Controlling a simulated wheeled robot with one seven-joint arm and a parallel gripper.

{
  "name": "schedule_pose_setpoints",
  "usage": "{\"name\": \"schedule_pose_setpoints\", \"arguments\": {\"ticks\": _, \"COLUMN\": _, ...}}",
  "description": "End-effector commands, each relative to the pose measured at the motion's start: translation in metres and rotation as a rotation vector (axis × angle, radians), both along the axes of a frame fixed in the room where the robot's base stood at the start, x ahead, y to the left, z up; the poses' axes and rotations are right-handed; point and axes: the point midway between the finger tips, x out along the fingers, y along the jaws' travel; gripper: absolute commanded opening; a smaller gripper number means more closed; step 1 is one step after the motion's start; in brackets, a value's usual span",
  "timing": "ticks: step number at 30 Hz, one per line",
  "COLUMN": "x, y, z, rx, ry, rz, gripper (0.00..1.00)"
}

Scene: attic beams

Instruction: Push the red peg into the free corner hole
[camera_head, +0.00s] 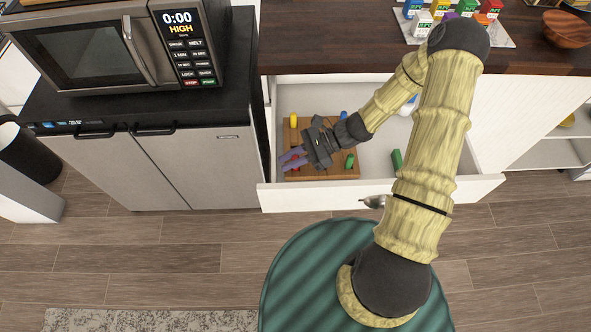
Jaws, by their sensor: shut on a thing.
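The wooden peg board (334,172) lies in the left part of the open drawer. A yellow peg (293,120) stands at its back left corner, a blue peg (343,114) shows at the back right, and a green peg (350,160) is at the front right. My gripper (291,160) is over the front left corner, its purple fingers pointing left. It is shut on the red peg (295,161), of which only a little shows between the fingers. The fingers cover that corner, so I cannot tell whether the peg is above a hole or partly in it.
A green object (397,160) and a white-and-blue item (407,106) lie in the drawer right of the board. The drawer's front wall (320,197) is close to the gripper. A dark wooden counter (330,45) overhangs behind; a microwave (120,45) stands left.

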Motion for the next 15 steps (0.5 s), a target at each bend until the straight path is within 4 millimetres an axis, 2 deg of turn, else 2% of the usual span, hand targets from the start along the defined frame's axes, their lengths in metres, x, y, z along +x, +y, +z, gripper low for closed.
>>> {"name": "schedule_pose_setpoints", "arguments": {"ticks": 9, "x": 0.0, "y": 0.0, "z": -0.0042, "rx": 0.0, "ry": 0.0, "rz": 0.0, "gripper": 0.0}}
{"name": "schedule_pose_setpoints", "arguments": {"ticks": 10, "x": 0.0, "y": 0.0, "z": -0.004, "rx": 0.0, "ry": 0.0, "rz": 0.0, "gripper": 0.2}}
{"name": "schedule_pose_setpoints", "arguments": {"ticks": 13, "x": 0.0, "y": 0.0, "z": -0.0038, "rx": 0.0, "ry": 0.0, "rz": 0.0, "gripper": 0.4}}
{"name": "schedule_pose_setpoints", "arguments": {"ticks": 15, "x": 0.0, "y": -0.0001, "z": -0.0038, "rx": 0.0, "ry": 0.0, "rz": 0.0, "gripper": 0.42}}
